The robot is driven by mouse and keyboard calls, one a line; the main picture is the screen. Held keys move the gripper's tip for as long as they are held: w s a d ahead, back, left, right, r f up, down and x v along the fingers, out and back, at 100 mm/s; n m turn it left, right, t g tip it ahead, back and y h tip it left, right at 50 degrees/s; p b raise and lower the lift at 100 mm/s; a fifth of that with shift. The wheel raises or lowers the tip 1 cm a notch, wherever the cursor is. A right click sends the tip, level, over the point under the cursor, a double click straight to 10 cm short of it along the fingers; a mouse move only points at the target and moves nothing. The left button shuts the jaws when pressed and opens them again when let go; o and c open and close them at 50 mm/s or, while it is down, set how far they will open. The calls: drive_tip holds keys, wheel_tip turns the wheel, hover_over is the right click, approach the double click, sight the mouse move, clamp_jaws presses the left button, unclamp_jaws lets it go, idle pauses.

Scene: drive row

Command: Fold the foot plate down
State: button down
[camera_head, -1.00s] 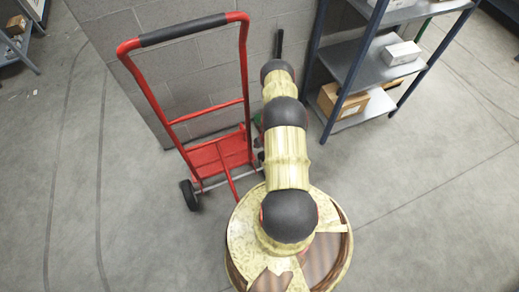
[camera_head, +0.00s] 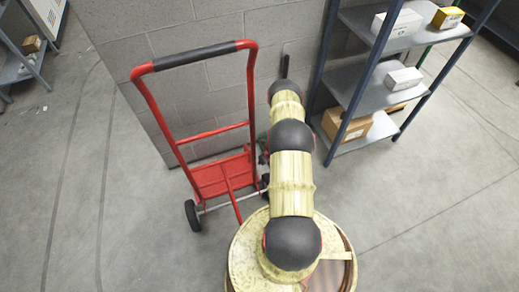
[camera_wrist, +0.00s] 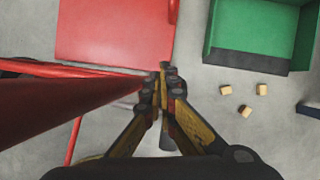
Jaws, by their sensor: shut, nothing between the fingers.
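The red hand truck (camera_head: 239,127) stands upright by the grey block wall in the head view, with a black grip on its handle. Its red foot plate (camera_head: 222,178) shows low between the rails, near the wheels; its exact angle is hard to tell. In the wrist view a flat red panel (camera_wrist: 115,30), apparently the foot plate, lies ahead and left of my gripper (camera_wrist: 165,72). My gripper is shut and empty, its tips close to the panel's lower right corner. A thick red tube runs in from the left. Contact cannot be told. My arm hides the gripper in the head view.
A green bin (camera_wrist: 258,32) stands right of the gripper, with three small blocks (camera_wrist: 244,111) on the floor beside it. A metal shelf (camera_head: 372,85) with boxes stands right of the truck. The floor left of the truck is clear.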

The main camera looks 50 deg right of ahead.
drive_tip(key=w+d+r+p, duration=0.2)
drive_tip(key=w+d+r, duration=0.3)
drive_tip(key=r, duration=0.2)
drive_tip(key=shift+r+p, duration=0.3)
drive_tip(key=shift+r, duration=0.05)
